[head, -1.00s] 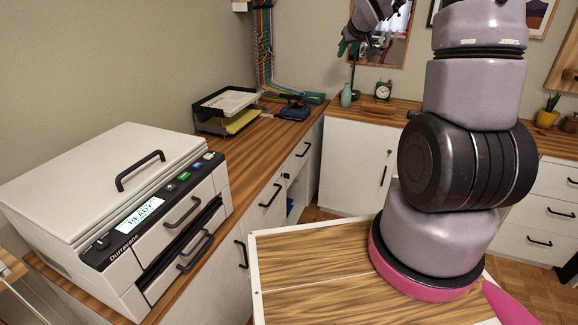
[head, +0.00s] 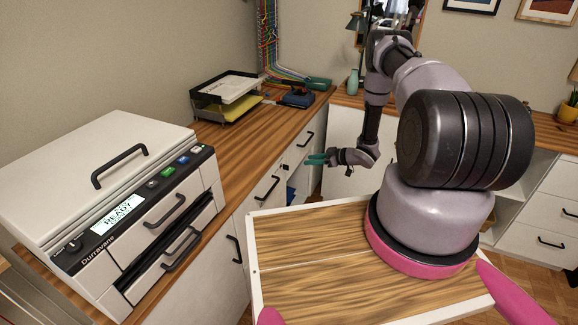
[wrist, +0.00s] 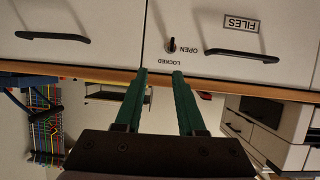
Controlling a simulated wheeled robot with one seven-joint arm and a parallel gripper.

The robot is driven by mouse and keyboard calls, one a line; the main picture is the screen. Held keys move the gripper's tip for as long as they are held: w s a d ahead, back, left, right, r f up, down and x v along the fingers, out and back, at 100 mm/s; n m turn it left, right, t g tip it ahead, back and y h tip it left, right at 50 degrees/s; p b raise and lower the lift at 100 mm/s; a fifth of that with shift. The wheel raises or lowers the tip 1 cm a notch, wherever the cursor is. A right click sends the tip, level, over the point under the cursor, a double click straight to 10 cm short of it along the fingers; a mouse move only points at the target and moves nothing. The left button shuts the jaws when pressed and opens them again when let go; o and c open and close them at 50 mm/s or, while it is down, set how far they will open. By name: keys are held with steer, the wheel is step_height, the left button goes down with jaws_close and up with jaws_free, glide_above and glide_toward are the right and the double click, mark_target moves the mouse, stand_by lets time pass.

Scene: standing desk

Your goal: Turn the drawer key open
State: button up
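The drawer key (wrist: 172,45) is small and dark and stands in a lock on a white drawer front (wrist: 285,30) in the wrist view. Its grip looks about upright in the picture. The words OPEN and LOCKED are beside the lock, and a FILES label (wrist: 241,23) is to its right. My gripper (wrist: 160,72) has two green fingers, open and empty, with their tips apart from the key and below it in the picture. In the head view my gripper (head: 317,159) points left toward the drawer fronts under the desk; the key is too small there to make out clearly.
A black drawer handle (wrist: 236,53) lies close to the right of the key. The wooden desk edge (wrist: 100,70) runs by the fingertips. A white printer (head: 100,170) and a paper tray (head: 225,98) stand on the desk.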

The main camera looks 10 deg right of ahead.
mark_target(286, 167)
steer(key=s+f+x, duration=0.1)
steer(key=s+x, duration=0.1)
steer(key=x, duration=0.9)
steer(key=shift+a, duration=0.45)
steer(key=shift+w+f, duration=0.1)
steer(key=shift+f, duration=0.05)
steer(key=shift+y, duration=0.3)
jaws_close()
